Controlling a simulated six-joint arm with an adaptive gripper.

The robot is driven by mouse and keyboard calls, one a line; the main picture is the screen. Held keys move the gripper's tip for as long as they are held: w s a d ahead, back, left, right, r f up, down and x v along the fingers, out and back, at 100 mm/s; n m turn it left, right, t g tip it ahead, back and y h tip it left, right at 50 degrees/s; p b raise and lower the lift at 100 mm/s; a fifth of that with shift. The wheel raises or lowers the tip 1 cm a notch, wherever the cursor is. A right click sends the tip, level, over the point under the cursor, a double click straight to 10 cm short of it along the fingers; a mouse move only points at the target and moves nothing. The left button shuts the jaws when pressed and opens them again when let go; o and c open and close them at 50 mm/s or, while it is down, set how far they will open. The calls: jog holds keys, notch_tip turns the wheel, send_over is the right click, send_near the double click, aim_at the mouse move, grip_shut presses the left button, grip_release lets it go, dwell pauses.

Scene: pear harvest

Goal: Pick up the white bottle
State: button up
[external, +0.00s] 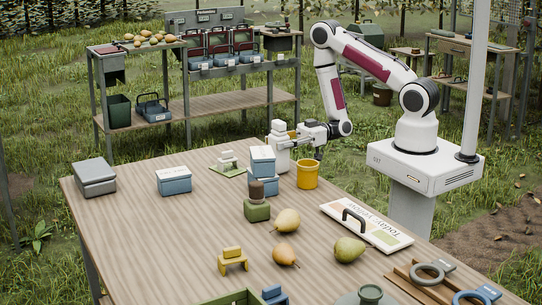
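The white bottle (281,157) stands upright near the far edge of the wooden table, in the external view. Its lower part is partly hidden behind a blue and white box. My gripper (294,137) reaches in from the right, level with the bottle's upper part. Its fingertips are at or very close to the bottle's right side. The fingers are small here and overlap the bottle, so I cannot tell whether they are open or shut on it.
A yellow cup (307,175) stands just right of the bottle, below my gripper. Stacked blue and white boxes (262,160) stand close at its left front. Several pears, including a green one (350,249), and a sign board (366,223) lie nearer. The table's left middle (150,235) is clear.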

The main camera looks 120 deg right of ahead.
aim_at(279, 121)
jog(key=c, duration=0.4)
jog(key=shift+r, duration=0.3)
jog(key=shift+r, duration=4.7)
